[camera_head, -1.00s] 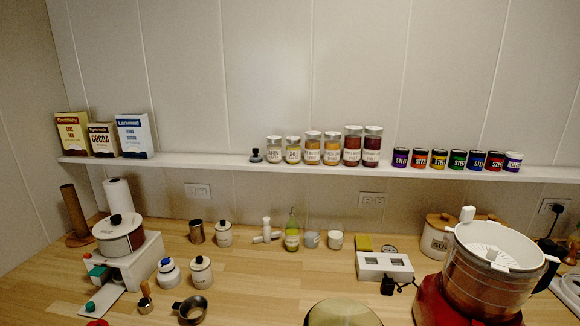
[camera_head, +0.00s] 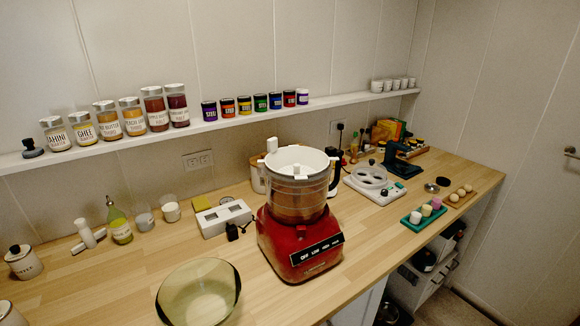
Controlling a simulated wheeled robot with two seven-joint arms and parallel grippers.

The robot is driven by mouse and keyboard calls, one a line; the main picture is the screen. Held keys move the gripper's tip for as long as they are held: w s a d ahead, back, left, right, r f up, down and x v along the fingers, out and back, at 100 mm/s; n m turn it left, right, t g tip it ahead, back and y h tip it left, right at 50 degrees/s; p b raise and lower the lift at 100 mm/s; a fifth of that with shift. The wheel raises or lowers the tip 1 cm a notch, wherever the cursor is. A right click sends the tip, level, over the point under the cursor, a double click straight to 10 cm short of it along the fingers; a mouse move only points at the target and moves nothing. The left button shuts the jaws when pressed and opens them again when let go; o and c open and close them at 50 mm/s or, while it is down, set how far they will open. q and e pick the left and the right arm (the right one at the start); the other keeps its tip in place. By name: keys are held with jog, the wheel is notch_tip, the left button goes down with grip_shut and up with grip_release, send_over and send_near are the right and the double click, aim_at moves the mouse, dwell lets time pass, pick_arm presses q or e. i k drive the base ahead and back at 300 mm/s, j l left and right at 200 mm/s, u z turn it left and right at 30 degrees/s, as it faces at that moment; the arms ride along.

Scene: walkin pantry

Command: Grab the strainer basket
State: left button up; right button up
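The strainer basket (camera_head: 297,161) is white and sits at the top of a clear bowl on a red food processor (camera_head: 300,243), which stands on the wooden counter. The basket's rim is level, and a white handle or tab rises at its left back. A dark handle is at the right of the bowl. Neither of my grippers shows in the head view.
A greenish glass bowl (camera_head: 199,292) stands at the counter's front, left of the processor. A white box (camera_head: 221,218) with a black plug is behind it. A white device (camera_head: 374,183) and a green tray (camera_head: 424,213) stand to the right. The wall shelf (camera_head: 230,120) holds jars and cans.

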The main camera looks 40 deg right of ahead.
aim_at(298, 162)
jog(key=z, duration=1.3)
